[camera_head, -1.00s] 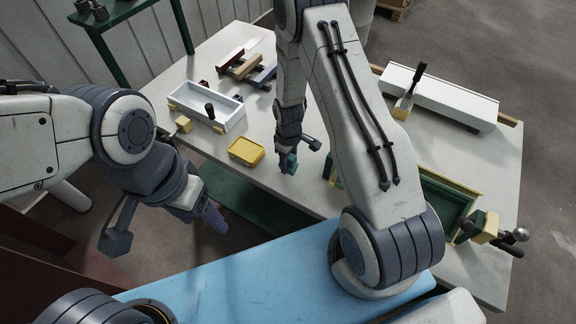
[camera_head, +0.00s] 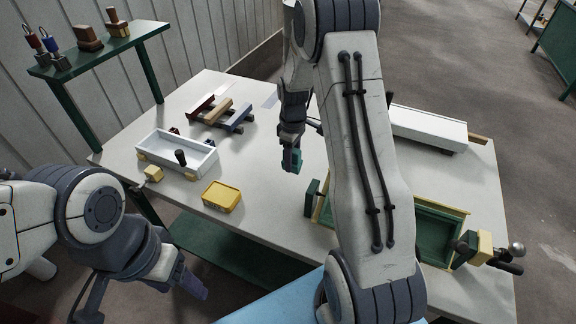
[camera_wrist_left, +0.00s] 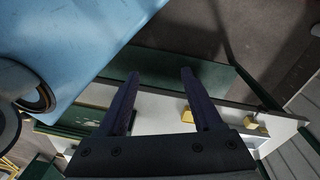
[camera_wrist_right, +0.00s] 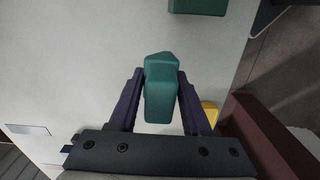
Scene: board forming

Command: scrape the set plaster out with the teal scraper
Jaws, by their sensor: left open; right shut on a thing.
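My right gripper (camera_head: 290,150) is shut on the teal scraper (camera_head: 292,160) above the middle of the worktable. In the right wrist view the teal scraper (camera_wrist_right: 160,92) sits between both dark fingers (camera_wrist_right: 160,75), and its working end cannot be made out. My left gripper (camera_head: 188,280) is low at the left, off the table's front edge. In the left wrist view its fingers (camera_wrist_left: 158,73) are apart with nothing between them. The white tray (camera_head: 203,160) and the green form (camera_head: 437,228) stand on the table. I cannot tell which holds set plaster; my right arm covers part of the form.
A yellow dish (camera_head: 222,195) lies near the table's front edge. A green shelf (camera_head: 110,50) stands behind. The worktable (camera_head: 255,180) is clear around the scraper.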

